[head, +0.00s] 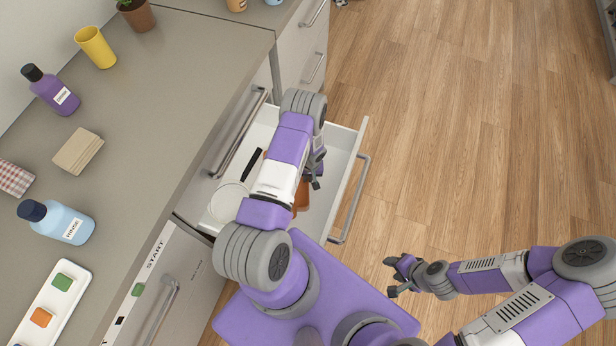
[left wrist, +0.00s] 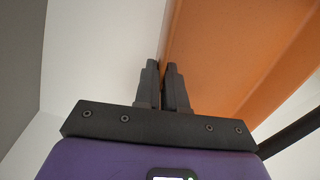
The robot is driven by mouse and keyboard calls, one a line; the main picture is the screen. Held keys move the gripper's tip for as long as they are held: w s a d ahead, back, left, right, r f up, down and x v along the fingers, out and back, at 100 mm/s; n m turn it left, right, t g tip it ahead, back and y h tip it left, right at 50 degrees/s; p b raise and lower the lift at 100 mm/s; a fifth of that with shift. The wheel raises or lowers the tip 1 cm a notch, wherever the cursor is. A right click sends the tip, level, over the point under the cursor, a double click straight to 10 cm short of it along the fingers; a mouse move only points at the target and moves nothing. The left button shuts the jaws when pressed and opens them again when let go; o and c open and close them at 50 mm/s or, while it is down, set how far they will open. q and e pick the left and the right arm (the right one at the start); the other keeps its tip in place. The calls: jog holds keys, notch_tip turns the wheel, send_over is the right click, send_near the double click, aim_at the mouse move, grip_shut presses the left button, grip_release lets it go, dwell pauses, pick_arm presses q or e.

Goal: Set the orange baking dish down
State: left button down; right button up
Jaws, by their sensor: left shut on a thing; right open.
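The orange baking dish (head: 301,198) is inside the open white drawer (head: 343,148), mostly hidden behind my left arm in the head view. In the left wrist view the dish (left wrist: 235,50) fills the upper right, close to the pale drawer surfaces. My left gripper (head: 316,178) reaches down into the drawer. Its fingers (left wrist: 164,68) are closed on the dish's edge. I cannot tell whether the dish touches the drawer floor. My right gripper (head: 392,276) is open and empty, over the wood floor to the right of the drawer.
The counter (head: 165,110) to the left holds a yellow cup (head: 96,47), bottles, a wooden block (head: 78,151) and a white tray (head: 60,291). The floor at right is clear.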

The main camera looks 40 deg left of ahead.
pick_arm(q)
jog(key=c, duration=1.2)
grip_release()
jog(key=shift+f, duration=0.1)
notch_tip(320, 180, up, 12)
jog(key=p, duration=0.3)
jog(key=shift+w+d, duration=0.25)
jog(key=shift+d, duration=0.1)
